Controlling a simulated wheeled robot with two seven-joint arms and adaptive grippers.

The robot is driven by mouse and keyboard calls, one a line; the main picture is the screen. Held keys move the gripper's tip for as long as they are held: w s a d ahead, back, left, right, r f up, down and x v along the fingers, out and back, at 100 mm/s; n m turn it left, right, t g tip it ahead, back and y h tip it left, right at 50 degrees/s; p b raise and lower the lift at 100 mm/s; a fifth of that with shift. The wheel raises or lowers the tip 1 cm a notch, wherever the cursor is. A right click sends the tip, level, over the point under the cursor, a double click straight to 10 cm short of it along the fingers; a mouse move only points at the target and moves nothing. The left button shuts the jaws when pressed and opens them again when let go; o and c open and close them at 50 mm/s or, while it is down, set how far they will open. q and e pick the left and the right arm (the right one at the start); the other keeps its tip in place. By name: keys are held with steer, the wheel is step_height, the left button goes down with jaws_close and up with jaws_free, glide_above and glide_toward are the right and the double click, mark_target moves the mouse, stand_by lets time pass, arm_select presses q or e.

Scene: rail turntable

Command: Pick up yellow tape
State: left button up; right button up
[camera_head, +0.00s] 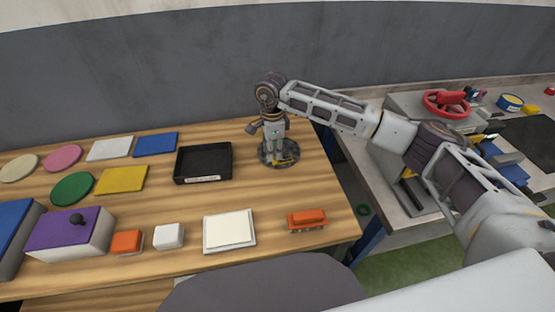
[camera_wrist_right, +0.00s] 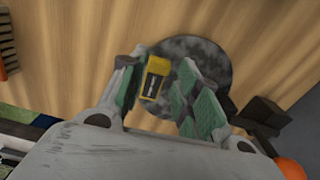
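A small yellow block with a dark label, which looks like the yellow tape (camera_wrist_right: 154,80), sits on a dark speckled round turntable (camera_wrist_right: 215,58). In the head view the turntable (camera_head: 267,157) is on the wooden table, and the tape is largely hidden by my gripper. My right gripper (camera_head: 276,146) points down over the turntable. In the right wrist view its green-padded fingers (camera_wrist_right: 162,68) are apart, with the tape between them, nearer the left finger. I cannot tell whether a finger touches it. My left gripper is not in view.
A black tray (camera_head: 203,179) stands left of the turntable. An orange rail car (camera_head: 307,219) and a white square pad (camera_head: 229,231) lie in front. Coloured flat shapes and a purple box (camera_head: 70,240) are at left. A side table at right holds a red valve wheel (camera_head: 447,103).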

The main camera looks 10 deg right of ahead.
steer(key=shift+f, duration=1.65)
steer(key=c, duration=0.3)
steer(key=shift+c, duration=0.2)
steer(key=shift+r, duration=0.2)
step_height(320, 180, up, 10)
steer(key=shift+f, duration=0.15)
